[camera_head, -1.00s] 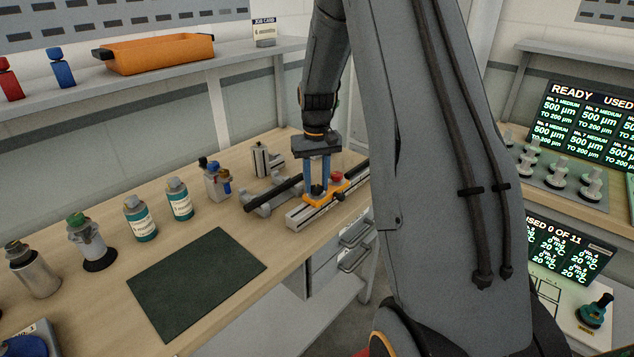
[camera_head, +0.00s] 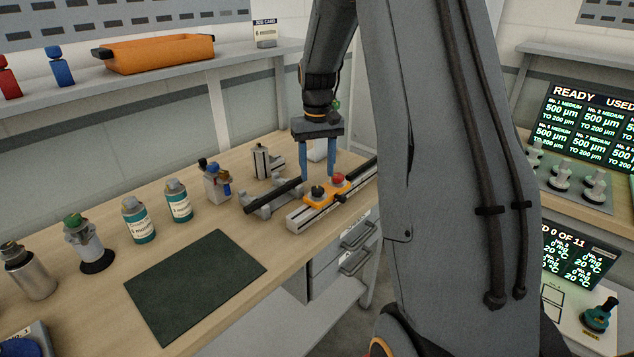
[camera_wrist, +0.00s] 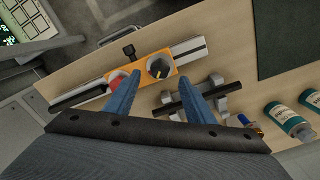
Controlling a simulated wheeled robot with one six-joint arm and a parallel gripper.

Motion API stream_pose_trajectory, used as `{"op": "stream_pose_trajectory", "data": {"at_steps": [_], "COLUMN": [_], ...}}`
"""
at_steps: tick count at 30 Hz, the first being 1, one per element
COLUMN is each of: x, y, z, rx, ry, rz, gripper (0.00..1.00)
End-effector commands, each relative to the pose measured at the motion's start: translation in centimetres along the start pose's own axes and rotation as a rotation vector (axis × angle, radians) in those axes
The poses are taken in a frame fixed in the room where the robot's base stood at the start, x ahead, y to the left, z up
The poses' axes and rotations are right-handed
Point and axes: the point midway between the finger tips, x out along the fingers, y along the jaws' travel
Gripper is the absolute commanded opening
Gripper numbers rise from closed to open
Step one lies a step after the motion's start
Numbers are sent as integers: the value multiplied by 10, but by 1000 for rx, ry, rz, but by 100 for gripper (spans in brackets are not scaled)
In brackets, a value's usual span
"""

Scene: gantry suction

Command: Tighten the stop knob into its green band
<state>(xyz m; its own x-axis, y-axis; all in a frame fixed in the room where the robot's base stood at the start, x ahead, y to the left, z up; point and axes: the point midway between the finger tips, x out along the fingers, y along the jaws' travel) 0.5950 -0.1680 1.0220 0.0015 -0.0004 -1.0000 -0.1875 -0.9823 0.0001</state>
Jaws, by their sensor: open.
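An orange block (camera_head: 326,196) sits on a pale metal rail (camera_head: 296,219) on the bench. It carries a round black knob (camera_head: 317,191) and a red knob (camera_head: 338,179), with a small dark knob (camera_head: 341,198) on its side. In the wrist view the black knob (camera_wrist: 161,67) has a yellow pointer mark, and the red knob (camera_wrist: 118,79) is partly hidden by a finger. I cannot tell which is the stop knob, and no green band is discernible. My gripper (camera_head: 317,177) is open and empty above the block, its blue fingers pointing down.
A black bar on grey supports (camera_head: 262,207) lies beside the rail. A bottle cluster (camera_head: 215,182), teal-labelled bottles (camera_head: 178,201) and a grey clamp-like block (camera_head: 267,162) stand nearby. A dark green mat (camera_head: 196,285) lies in front. Drawers (camera_head: 345,247) are below the bench edge.

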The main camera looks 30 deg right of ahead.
Motion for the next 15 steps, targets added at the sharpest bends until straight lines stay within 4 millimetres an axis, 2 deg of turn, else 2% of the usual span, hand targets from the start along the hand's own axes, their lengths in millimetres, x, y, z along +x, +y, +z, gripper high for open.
{"op": "stream_pose_trajectory", "data": {"at_steps": [6, 15], "x": [-25, -30], "y": [0, 0], "z": [-1, 0], "rx": [0, 0], "ry": [2, 0], "rz": [0, 0], "gripper": [49, 49]}}
